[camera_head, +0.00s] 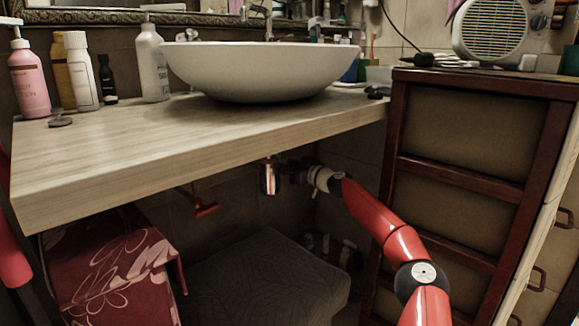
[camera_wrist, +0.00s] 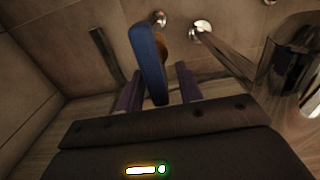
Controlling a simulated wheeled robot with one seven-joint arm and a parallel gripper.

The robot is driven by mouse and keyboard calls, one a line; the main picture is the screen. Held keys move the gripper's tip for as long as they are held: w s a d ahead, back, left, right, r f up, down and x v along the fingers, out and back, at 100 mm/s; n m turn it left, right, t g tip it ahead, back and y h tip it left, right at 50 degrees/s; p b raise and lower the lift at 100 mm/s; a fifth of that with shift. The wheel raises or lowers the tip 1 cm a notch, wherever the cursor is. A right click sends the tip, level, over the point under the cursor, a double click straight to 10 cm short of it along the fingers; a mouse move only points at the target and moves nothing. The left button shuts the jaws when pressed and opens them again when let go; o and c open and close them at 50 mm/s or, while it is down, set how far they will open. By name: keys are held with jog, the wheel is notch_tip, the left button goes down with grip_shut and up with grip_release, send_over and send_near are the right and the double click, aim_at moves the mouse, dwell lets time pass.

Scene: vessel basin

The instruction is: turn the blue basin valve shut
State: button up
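The blue basin valve handle (camera_wrist: 148,62) shows in the wrist view as a long blue lever in front of a round chrome wall fitting (camera_wrist: 158,18). My gripper (camera_wrist: 159,82) is open. Its two purple-looking fingers stand on either side of the lever's near end, with a gap visible on both sides. I cannot tell whether a finger touches it. In the head view my gripper (camera_head: 298,168) is under the counter, just right of the chrome drain trap (camera_head: 269,178). The blue handle cannot be made out there.
In the wrist view a chrome pipe (camera_wrist: 228,58) runs from the wall to the trap at right. The counter (camera_head: 150,150) with the white basin (camera_head: 260,72) lies above my arm. A red handle (camera_head: 205,210) hangs left, a grey stool (camera_head: 265,280) stands below, and a wooden cabinet (camera_head: 450,180) stands right.

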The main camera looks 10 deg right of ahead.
grip_shut()
jog(key=shift+m, duration=0.3)
jog(key=shift+w+d+f+m+p, duration=0.25)
jog(key=shift+d+f+m+p, duration=0.15)
jog(key=shift+m, duration=2.5)
jog(key=shift+w+d+f+m+p, duration=0.3)
jog(key=shift+d+f+m, duration=0.15)
jog(key=shift+m, duration=2.45)
jog(key=shift+w+d+f+m+p, duration=0.25)
jog(key=shift+d+f+m+p, duration=0.15)
jog(key=shift+m, duration=2.5)
jog(key=shift+f, duration=0.1)
